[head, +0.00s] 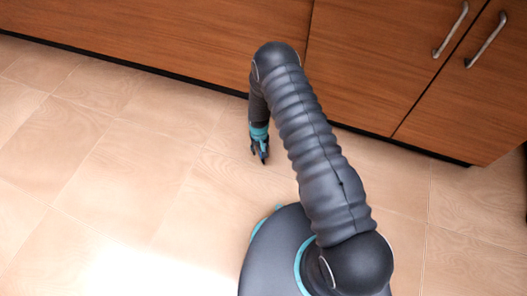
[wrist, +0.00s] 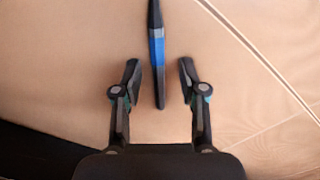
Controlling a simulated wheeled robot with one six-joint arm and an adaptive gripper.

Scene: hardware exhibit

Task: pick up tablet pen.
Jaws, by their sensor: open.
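The tablet pen (wrist: 157,45), slim and dark with a blue middle section, lies on the tiled floor in the wrist view. It points up and down the picture, and its lower end reaches between the fingers of my gripper (wrist: 158,78). The gripper is open, with a gap showing on each side of the pen. In the head view my gripper (head: 260,157) hangs low over the floor, pointing down. I cannot make out the pen in the head view; the gripper and arm may hide it.
Brown wooden cabinets (head: 160,35) with metal handles (head: 451,30) stand along the back, behind my arm. The light tiled floor (head: 110,170) is clear to the left. A dark area fills the lower left of the wrist view.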

